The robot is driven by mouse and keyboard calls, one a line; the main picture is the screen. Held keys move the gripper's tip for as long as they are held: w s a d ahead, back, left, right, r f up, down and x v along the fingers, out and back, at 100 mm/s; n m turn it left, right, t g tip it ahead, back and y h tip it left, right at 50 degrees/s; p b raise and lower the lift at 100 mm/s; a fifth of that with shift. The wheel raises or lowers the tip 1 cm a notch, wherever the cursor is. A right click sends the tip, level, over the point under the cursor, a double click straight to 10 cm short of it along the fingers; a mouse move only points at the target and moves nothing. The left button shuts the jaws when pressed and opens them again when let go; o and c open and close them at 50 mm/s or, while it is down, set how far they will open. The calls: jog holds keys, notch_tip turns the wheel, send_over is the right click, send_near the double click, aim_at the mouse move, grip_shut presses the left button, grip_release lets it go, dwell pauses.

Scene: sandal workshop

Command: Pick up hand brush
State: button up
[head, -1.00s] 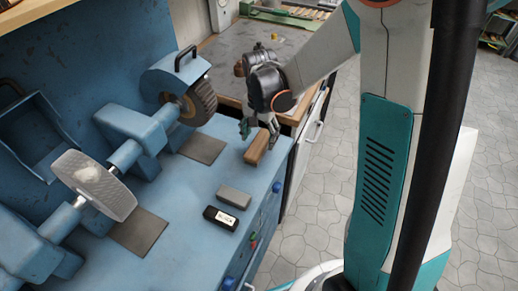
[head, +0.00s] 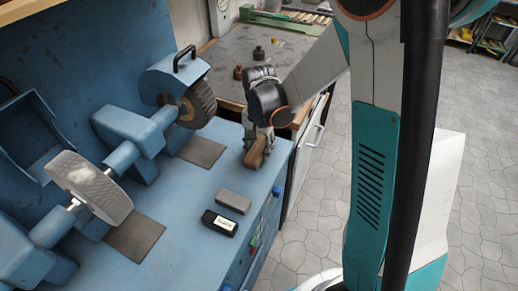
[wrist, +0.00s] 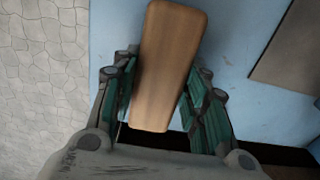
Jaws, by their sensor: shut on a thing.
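The hand brush (head: 254,159) is a brown wooden block near the far right corner of the blue bench top. In the wrist view its smooth wooden back (wrist: 165,65) lies lengthwise between the fingers. My gripper (head: 258,143) reaches down over it from above, and its green-padded fingers (wrist: 158,100) are shut on the brush's sides. The bristles are hidden, and I cannot tell whether the brush touches the bench.
A grey block (head: 233,202) and a black labelled block (head: 220,222) lie nearer on the bench (head: 190,190). A grinding machine with a brush wheel (head: 198,104) and a pale wheel (head: 92,187) stands to the left. A grey-topped table (head: 225,65) adjoins behind.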

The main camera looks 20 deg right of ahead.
aim_at(259, 146)
jog(key=shift+r, duration=0.1)
notch_tip(259, 146, up, 20)
jog(key=p, duration=0.7)
